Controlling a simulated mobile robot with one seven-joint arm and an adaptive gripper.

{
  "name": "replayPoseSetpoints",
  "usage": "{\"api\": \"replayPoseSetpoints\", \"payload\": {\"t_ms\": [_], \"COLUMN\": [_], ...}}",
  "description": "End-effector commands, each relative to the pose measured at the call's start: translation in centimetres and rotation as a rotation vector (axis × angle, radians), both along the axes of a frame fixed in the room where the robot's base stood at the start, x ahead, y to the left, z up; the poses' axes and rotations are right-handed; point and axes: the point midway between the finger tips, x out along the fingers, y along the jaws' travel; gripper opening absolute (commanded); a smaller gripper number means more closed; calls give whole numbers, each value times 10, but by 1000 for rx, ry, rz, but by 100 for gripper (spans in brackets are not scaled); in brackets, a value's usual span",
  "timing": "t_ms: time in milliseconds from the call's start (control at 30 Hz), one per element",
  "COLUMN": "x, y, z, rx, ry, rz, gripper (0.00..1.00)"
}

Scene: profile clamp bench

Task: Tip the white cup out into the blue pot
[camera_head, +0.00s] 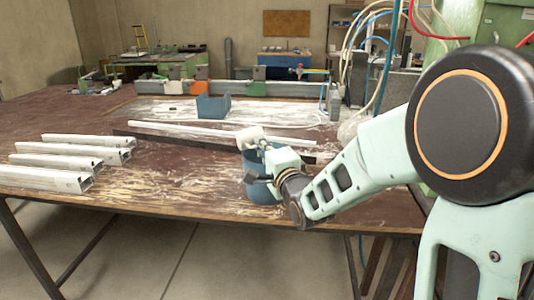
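The blue pot (264,193) stands near the front edge of the table, partly hidden behind my gripper. The white cup (249,137) is at the pot's upper left rim, tilted, with its lower right part hidden. My gripper (257,161) reaches in from the right, in front of the pot and against the cup in the picture. A dark finger part shows in front of the pot. The grip on the cup is too small and covered to make out. The insides of the cup and pot are not visible.
Several pale metal profiles (70,159) lie on the left of the brown table (180,187). A long white strip (205,132) lies behind the pot. A blue open bin (213,107) stands farther back.

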Motion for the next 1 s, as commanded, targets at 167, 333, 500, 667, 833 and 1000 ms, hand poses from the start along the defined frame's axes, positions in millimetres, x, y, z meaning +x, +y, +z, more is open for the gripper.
{"api": "replayPoseSetpoints", "payload": {"t_ms": [167,333,500,667,833,1000], "x": [0,1,2,2,3,3], "y": [-1,-2,-4,-4,-5,-7], "z": [-2,-5,-1,-2,-1,0], "rx": [20,53,117,138,157,204], "ry": [10,26,57,67,76,100], "rz": [0,-2,-2,-1,0,-1], "gripper": [0,0,0,0,0,0]}}
